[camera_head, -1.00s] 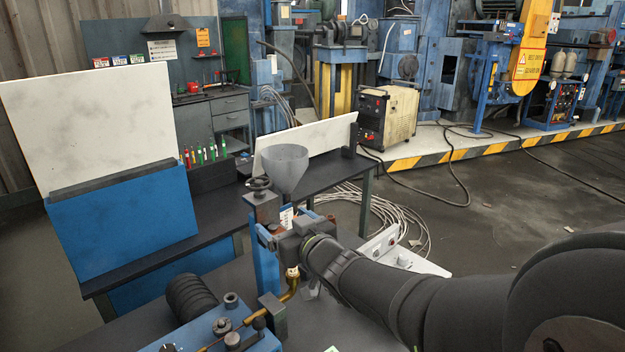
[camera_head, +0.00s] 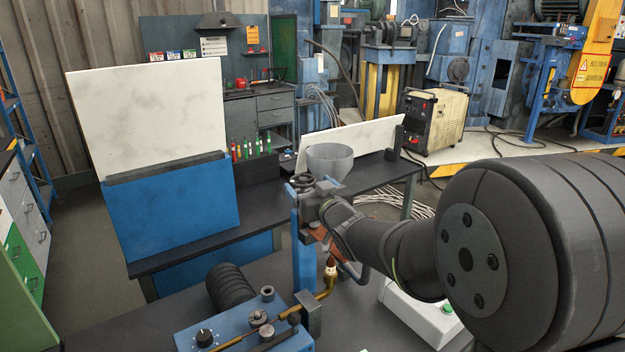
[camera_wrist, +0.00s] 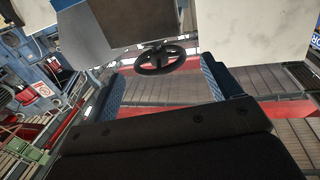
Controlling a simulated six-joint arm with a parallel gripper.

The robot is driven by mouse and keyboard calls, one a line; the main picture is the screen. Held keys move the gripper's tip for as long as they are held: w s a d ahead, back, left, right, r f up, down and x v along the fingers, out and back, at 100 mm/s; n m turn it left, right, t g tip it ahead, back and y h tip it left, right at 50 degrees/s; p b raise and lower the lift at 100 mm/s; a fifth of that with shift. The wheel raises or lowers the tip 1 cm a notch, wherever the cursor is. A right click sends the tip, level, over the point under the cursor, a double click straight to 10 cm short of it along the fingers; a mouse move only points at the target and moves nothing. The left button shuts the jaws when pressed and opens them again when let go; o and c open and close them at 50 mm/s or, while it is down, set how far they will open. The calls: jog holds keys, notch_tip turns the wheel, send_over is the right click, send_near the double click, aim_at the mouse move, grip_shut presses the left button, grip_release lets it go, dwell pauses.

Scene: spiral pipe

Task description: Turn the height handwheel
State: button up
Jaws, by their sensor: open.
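The height handwheel (camera_wrist: 160,60) is a small dark spoked ring. In the wrist view it shows between and slightly beyond the blue fingertips of my gripper (camera_wrist: 160,72), with a gap to each finger. In the head view the handwheel (camera_head: 302,181) sits at the top of the blue column (camera_head: 303,258), beside the grey funnel (camera_head: 330,160). My gripper is open around this spot and partly hides the wheel and column top. Contact with the wheel cannot be told.
A blue machine block (camera_head: 245,332) with knobs, a brass pipe (camera_head: 327,285) and a black ribbed roll (camera_head: 229,287) lie in front. A blue-and-white panel (camera_head: 185,208) stands left. A white box with a green button (camera_head: 422,318) lies below my arm.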

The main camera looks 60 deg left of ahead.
aim_at(303, 179)
jog(key=shift+w+a, duration=0.2)
jog(key=shift+a, duration=0.9)
jog(key=shift+w+a, duration=0.2)
jog(key=shift+a, duration=0.9)
jog(key=c, duration=1)
